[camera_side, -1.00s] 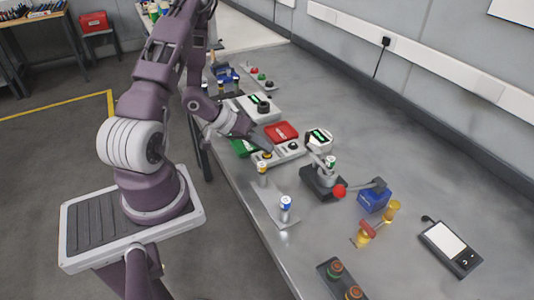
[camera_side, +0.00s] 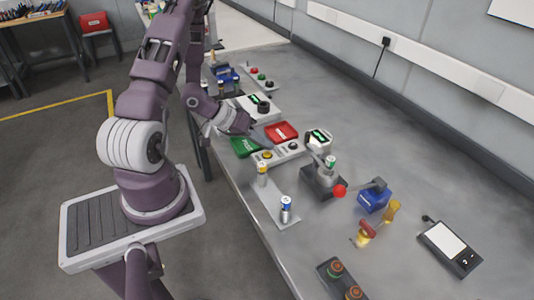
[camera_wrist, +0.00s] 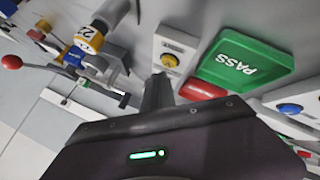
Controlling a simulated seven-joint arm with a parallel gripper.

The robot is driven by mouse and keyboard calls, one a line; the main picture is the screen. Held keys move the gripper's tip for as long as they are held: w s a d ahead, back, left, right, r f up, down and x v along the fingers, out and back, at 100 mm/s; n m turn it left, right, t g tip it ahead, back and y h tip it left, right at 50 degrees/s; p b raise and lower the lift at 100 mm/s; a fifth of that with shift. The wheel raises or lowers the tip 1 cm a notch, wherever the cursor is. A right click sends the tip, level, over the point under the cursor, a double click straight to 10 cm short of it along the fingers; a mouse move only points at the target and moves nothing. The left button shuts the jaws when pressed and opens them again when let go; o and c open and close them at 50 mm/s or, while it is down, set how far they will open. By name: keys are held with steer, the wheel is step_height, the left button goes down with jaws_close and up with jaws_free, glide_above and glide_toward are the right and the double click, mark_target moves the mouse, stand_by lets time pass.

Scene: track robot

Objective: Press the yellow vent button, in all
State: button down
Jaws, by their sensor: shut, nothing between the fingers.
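The yellow vent button (camera_side: 267,155) sits on a light grey panel near the table's front edge. In the wrist view the yellow button (camera_wrist: 169,60) shows uncovered on its white housing, just beyond the fingertips. My gripper (camera_side: 267,145) is shut and empty, with its tip close above and behind the button in the side view. In the wrist view the shut fingers (camera_wrist: 158,92) point toward the button's housing, and a gap shows between them and the button. I cannot tell whether the button is pushed in.
A green PASS pad (camera_side: 243,146) and a red pad (camera_side: 281,132) lie close to the gripper. A dark button (camera_side: 293,146) shares the panel.

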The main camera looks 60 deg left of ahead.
steer(key=shift+r, duration=2.55)
steer(key=shift+w+a+r, duration=0.1)
steer(key=shift+w+r, duration=0.05)
steer(key=shift+r, duration=0.05)
step_height(320, 180, up, 5)
steer(key=w+a+m+y, duration=0.2)
steer(key=w+y, duration=0.1)
steer(key=y, duration=0.1)
step_height(320, 180, up, 6)
steer(key=g+y, duration=0.1)
steer(key=y, duration=0.1)
glide_above(264, 153)
steer(key=w, duration=0.3)
steer(key=s+d+r, duration=0.5)
steer(key=d+r, duration=0.1)
steer(key=r, duration=0.2)
steer(key=s+d+r+m+g+h, duration=0.2)
steer(key=s+d+m+h, duration=0.1)
steer(key=s+d, duration=1.1)
